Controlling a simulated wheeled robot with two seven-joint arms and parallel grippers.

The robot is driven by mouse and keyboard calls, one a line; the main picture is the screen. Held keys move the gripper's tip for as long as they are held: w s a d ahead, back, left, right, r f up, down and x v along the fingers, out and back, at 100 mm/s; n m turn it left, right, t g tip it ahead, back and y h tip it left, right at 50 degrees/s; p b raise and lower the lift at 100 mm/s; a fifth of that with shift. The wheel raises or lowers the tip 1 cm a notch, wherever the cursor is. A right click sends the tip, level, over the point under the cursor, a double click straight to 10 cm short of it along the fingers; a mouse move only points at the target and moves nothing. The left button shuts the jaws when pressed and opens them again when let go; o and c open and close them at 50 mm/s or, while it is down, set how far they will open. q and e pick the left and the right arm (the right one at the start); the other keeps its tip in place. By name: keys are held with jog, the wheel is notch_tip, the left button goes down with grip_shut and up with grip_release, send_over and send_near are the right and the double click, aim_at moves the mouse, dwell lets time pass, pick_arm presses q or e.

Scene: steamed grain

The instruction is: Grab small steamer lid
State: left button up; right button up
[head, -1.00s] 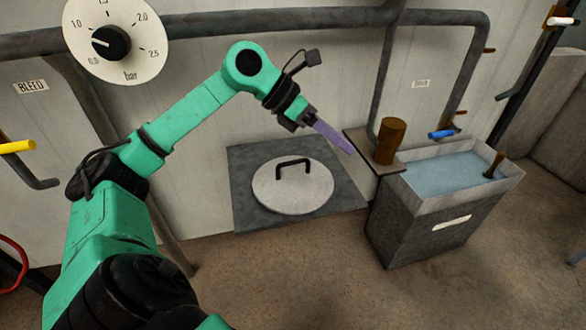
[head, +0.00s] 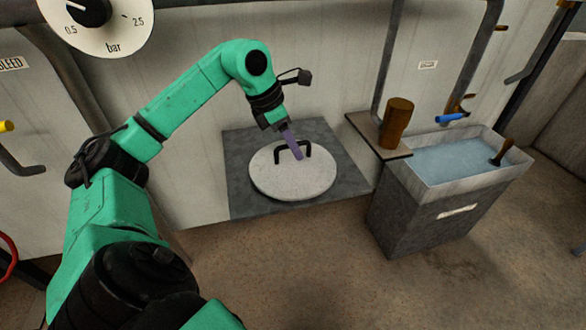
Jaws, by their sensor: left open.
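The small steamer lid (head: 292,182) is a round, pale grey disc with a black arched handle (head: 306,147). It lies on a dark grey square plate (head: 350,185) against the wall. My left gripper (head: 297,155) reaches down from above, with its purple fingers in front of or beside the handle. It is open; I cannot tell whether the handle is between the fingers. The fingers overlap part of the handle in the view. My right gripper is not in view.
A grey trough of water (head: 440,160) stands to the right, with a brown wooden-looking cup (head: 396,124) on a small shelf (head: 365,130) beside it. A pressure dial (head: 118,22) hangs at upper left. The floor in front is clear.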

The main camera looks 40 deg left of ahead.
pick_arm(q)
jog(key=shift+w+f, duration=0.15)
jog(key=shift+f, duration=0.15)
jog(key=shift+r, duration=0.1)
grip_shut()
dwell(1.1)
